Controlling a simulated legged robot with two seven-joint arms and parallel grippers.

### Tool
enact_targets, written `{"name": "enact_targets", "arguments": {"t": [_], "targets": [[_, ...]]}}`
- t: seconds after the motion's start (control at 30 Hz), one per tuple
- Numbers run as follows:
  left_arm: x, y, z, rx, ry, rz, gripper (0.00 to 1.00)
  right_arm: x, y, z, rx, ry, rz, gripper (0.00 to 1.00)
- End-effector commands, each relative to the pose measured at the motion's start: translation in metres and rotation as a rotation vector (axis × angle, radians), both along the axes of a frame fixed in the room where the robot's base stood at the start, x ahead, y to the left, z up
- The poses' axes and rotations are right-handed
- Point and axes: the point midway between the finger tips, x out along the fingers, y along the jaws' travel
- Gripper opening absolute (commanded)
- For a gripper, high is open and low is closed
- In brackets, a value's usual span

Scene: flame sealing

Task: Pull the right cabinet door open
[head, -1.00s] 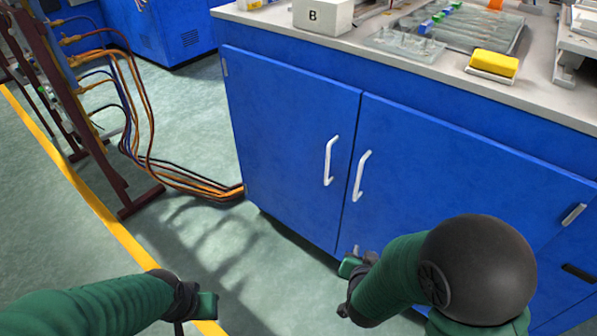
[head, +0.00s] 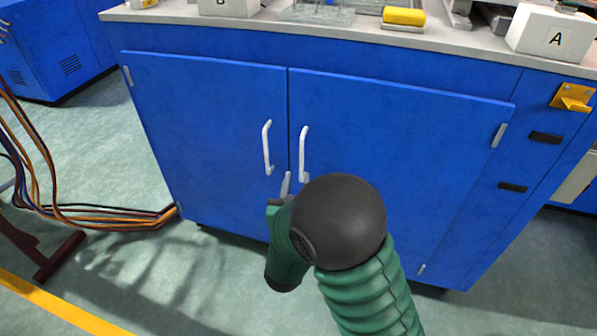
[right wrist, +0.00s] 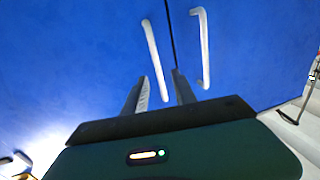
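The blue cabinet has a right door (head: 400,160) and a left door (head: 205,130), both shut. The right door's white upright handle (head: 304,155) is near the middle seam, beside the left door's handle (head: 267,148). My right gripper (head: 286,184) is low by the two handles, partly hidden behind my dark wrist ball. In the right wrist view its fingers (right wrist: 159,92) are apart, and one white handle (right wrist: 153,58) shows between them in the picture. The other handle (right wrist: 202,48) is to the right. I cannot tell whether the fingers touch a handle. My left gripper is out of view.
The countertop (head: 350,28) above the doors bears a yellow block (head: 403,16) and a white box marked A (head: 552,36). Orange hoses (head: 90,215) run along the floor at the left. The floor (head: 190,280) before the cabinet is mostly clear.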

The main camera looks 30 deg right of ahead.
Motion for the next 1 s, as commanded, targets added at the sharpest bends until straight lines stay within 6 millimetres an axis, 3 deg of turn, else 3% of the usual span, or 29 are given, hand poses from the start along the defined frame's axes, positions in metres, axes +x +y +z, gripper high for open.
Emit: {"name": "enact_targets", "arguments": {"t": [0.1, 0.3, 0.67, 0.9, 1.0], "targets": [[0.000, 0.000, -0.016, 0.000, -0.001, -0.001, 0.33, 0.024, -0.021, -0.004, 0.000, -0.004, -0.003, 0.33], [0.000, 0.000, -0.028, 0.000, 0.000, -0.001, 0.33, 0.053, -0.042, -0.002, -0.001, -0.002, -0.002, 0.33], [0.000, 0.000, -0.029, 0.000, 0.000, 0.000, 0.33, 0.061, -0.047, 0.001, -0.001, 0.001, 0.001, 0.33], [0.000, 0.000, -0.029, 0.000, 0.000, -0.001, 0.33, 0.061, -0.047, 0.001, 0.000, 0.000, 0.001, 0.02], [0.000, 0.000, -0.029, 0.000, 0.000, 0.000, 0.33, 0.061, -0.047, 0.001, 0.000, 0.000, 0.001, 0.00]]}}
